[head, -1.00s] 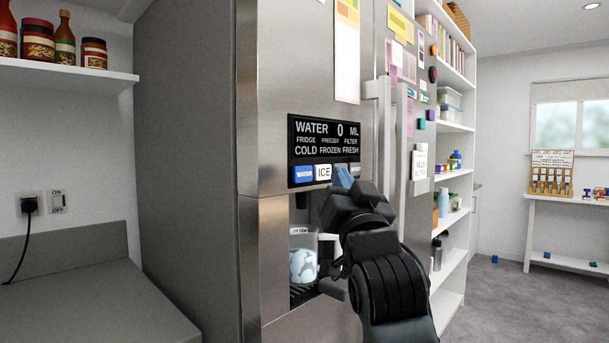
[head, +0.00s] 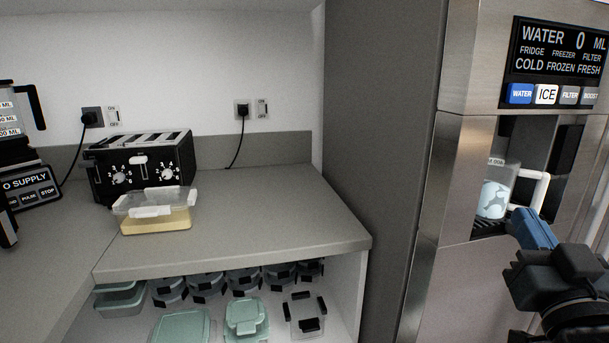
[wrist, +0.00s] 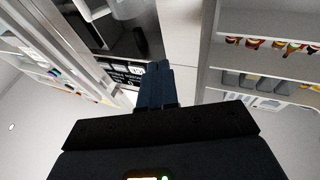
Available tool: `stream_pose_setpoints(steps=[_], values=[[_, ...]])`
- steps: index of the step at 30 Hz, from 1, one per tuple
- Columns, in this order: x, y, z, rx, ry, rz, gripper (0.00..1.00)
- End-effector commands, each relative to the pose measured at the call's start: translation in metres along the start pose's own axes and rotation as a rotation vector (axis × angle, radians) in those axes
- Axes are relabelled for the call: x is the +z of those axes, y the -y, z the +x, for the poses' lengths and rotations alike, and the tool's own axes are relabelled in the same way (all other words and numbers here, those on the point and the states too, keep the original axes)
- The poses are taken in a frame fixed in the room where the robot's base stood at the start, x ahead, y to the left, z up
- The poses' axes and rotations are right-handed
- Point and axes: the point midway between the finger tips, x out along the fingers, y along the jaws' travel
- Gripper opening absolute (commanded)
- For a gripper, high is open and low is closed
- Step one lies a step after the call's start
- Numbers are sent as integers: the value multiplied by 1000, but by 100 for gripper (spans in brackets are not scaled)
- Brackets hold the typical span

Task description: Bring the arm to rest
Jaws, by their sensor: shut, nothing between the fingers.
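My gripper (head: 531,228) is at the right of the head view, in front of the fridge's dispenser recess. Its blue fingers are shut with nothing between them. They also show in the wrist view (wrist: 154,82), together, pointing toward the fridge. A clear jug (head: 495,192) with a white handle and pale ice-like pieces stands in the recess. The fingers overlap the lower part of the jug's handle side in the picture; I cannot tell whether they touch it. The dispenser panel (head: 560,55) reads WATER 0 ML, with WATER, ICE, FILTER and BOOST buttons below.
The fridge (head: 462,160) borders a grey counter (head: 265,215). On the counter are a black toaster (head: 140,168) and a lidded clear container (head: 155,212). A blender (head: 18,130) stands at far left. Containers fill the shelf below. The counter's right part is clear.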

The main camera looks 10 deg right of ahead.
Motion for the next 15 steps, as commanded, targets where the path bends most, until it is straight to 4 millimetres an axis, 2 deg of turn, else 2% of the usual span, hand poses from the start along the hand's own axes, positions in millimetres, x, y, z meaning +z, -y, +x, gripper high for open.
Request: stream_pose_setpoints(steps=[1,6,15], values=[[17,6,-20,-29,36,-13,0],[57,21,-80,-116,126,-34,0],[98,35,-196,-244,286,-41,0]])
